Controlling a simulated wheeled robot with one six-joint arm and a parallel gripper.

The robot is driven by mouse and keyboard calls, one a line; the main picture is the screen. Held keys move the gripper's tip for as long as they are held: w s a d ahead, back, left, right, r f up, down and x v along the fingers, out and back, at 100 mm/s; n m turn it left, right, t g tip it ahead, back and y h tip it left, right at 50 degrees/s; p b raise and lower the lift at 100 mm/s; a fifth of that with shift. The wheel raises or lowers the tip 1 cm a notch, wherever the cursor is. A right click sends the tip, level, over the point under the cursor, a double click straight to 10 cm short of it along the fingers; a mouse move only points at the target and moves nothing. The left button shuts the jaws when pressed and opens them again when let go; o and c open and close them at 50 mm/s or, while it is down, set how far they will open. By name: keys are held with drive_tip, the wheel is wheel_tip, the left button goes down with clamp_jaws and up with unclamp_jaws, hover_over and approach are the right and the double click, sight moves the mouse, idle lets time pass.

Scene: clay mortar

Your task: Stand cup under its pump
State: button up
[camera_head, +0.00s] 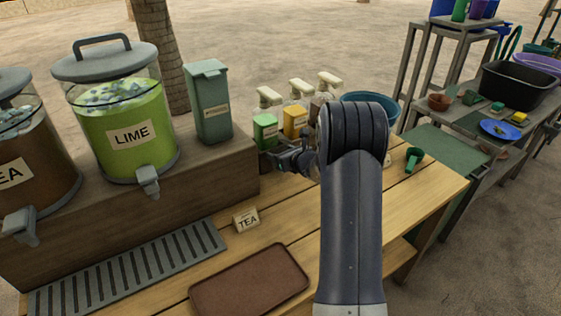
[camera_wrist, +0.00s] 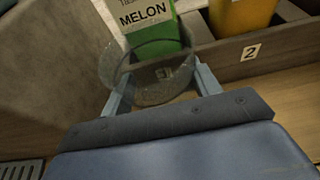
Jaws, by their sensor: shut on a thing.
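A clear glass cup (camera_wrist: 150,88) is between the two fingers of my gripper (camera_wrist: 162,78) in the wrist view, and the fingers are shut on it. It looks upright, right in front of the green bottle labelled MELON (camera_wrist: 153,24). I cannot tell whether its base touches the table. In the head view my gripper (camera_head: 272,158) is beside the rack, near the front of the green bottle (camera_head: 265,131). The cup is hard to make out there. Three cream pump heads (camera_head: 269,96) top the green bottle, an orange bottle (camera_head: 295,120) and a brown bottle (camera_head: 317,108), which my arm partly hides.
The bottles stand in a wooden rack with a "2" label (camera_wrist: 251,51) below the orange one. A wooden riser (camera_head: 215,175) with drink dispensers is at the left.

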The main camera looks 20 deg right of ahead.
wheel_tip(320, 180, down, 3)
drive_tip(key=shift+f, duration=0.1)
drive_tip(key=shift+w+f, duration=0.15)
drive_tip(key=shift+f, duration=0.1)
drive_tip(key=shift+f, duration=0.15)
drive_tip(key=o, duration=1)
drive_tip(key=shift+c, duration=0.2)
